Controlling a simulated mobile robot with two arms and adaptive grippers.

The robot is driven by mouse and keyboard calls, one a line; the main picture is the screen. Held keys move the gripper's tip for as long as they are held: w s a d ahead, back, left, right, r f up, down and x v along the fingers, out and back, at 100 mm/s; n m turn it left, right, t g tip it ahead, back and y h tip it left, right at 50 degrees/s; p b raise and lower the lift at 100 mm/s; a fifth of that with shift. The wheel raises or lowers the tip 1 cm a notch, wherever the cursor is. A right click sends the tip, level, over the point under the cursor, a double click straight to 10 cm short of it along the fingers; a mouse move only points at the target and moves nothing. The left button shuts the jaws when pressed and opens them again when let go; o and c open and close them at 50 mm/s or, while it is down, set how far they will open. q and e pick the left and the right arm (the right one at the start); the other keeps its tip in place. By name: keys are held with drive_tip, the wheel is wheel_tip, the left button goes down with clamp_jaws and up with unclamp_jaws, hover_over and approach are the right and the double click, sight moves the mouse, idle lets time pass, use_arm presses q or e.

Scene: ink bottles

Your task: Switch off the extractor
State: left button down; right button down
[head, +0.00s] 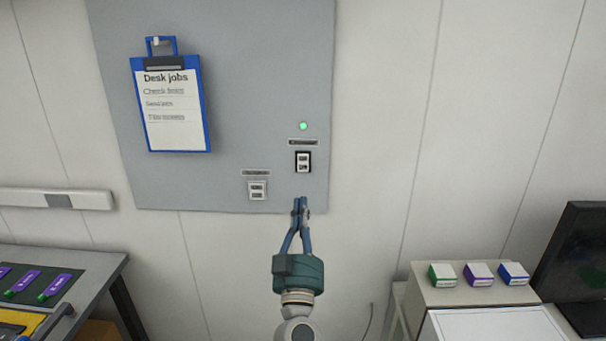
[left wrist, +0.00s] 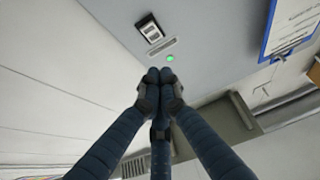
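A grey wall panel (head: 250,80) carries two rocker switches. One switch in a black frame (head: 303,162) has a small label (head: 303,141) and a lit green lamp (head: 303,126) above it. A white-framed switch (head: 257,190) sits lower left under its own label (head: 256,172). The label text is too small to read surely. My left gripper (head: 300,202) is shut and empty, its fingertips just below the black-framed switch. In the left wrist view the fingertips (left wrist: 160,76) meet near the green lamp (left wrist: 170,58) and the black-framed switch (left wrist: 150,32). My right gripper is not in view.
A blue clipboard (head: 206,115) headed "Desk jobs" hangs on the panel's left. Boxes in green, purple and blue (head: 478,274) sit on a white unit at right, beside a dark monitor (head: 578,255).

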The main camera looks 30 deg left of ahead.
sight(303, 162)
use_arm(q)
drive_tip(key=x, duration=0.3)
drive_tip(key=f+p+x, duration=0.1)
drive_tip(key=x, duration=0.3)
drive_tip(key=w+f+x, duration=0.1)
drive_tip(key=x, duration=0.3)
drive_tip(key=shift+w+a+p, duration=0.1)
drive_tip(key=shift+a+p, duration=0.2)
drive_tip(key=shift+a, duration=0.05)
drive_tip(key=shift+w+a+f, duration=0.15)
drive_tip(key=shift+w+a, duration=0.05)
drive_tip(key=shift+w, duration=0.15)
drive_tip(key=b, duration=0.3)
drive_tip(key=f+t+b, duration=0.1)
drive_tip(key=b, duration=0.2)
drive_tip(key=shift+w+a+f+y, duration=0.2)
drive_tip(key=shift+w+f+y, duration=0.05)
drive_tip(key=shift+w+y, duration=0.05)
drive_tip(key=shift+r, duration=0.35)
drive_tip(key=shift+w, duration=0.15)
drive_tip(key=shift+r, duration=0.15)
